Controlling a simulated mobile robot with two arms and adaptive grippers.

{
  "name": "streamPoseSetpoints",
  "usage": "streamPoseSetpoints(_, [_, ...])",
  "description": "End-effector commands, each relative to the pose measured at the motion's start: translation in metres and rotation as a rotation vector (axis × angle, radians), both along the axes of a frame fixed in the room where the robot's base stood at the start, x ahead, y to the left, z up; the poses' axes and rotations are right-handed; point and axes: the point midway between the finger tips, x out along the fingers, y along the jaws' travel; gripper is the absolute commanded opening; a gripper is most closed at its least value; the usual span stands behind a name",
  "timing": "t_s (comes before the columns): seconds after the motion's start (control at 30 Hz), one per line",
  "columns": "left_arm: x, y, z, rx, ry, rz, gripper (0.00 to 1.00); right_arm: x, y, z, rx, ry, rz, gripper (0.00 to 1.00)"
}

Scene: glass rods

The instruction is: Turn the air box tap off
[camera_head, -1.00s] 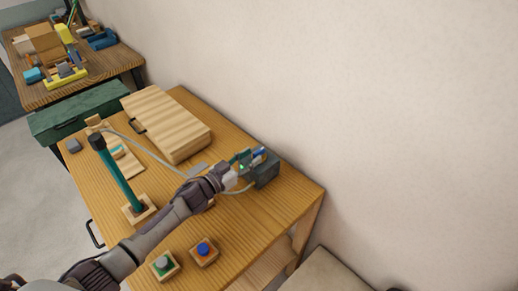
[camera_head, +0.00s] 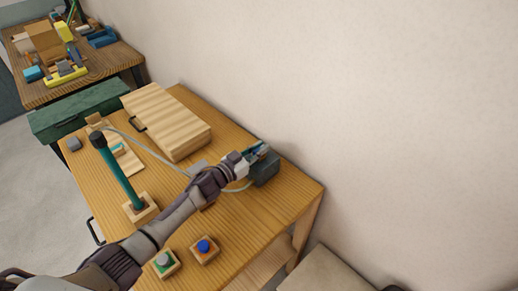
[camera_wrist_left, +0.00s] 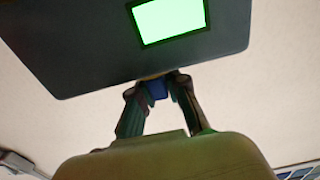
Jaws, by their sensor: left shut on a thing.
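The air box (camera_head: 266,174) is a dark grey box at the table's right edge by the wall. In the left wrist view its dark face (camera_wrist_left: 80,58) carries a bright green lit panel (camera_wrist_left: 170,19). My left gripper (camera_head: 259,149) is at the top of the box. In the left wrist view its fingers (camera_wrist_left: 158,88) close on a small blue part, apparently the tap (camera_wrist_left: 156,90), just below the box's edge. The fingers hide most of the tap, so its angle cannot be told. My right gripper is out of view.
A pale hose (camera_head: 150,153) runs across the table to the box. The wall (camera_head: 350,90) rises close behind the box.

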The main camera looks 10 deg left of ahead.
Motion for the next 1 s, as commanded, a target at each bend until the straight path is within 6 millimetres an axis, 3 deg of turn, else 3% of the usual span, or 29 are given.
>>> streamPoseSetpoints(0.27, [0.0,0.001,-0.001,0.002,0.001,-0.023,0.0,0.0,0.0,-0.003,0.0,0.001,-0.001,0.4])
streamPoseSetpoints(0.57, [0.002,0.003,-0.004,0.008,-0.002,-0.184,0.0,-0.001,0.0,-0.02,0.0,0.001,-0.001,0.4])
streamPoseSetpoints(0.77, [0.002,0.003,-0.008,0.008,-0.003,-0.362,0.0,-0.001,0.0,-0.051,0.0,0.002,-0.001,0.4])
streamPoseSetpoints(1.0, [0.002,0.002,-0.01,0.005,-0.004,-0.578,0.0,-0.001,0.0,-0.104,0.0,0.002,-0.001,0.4])
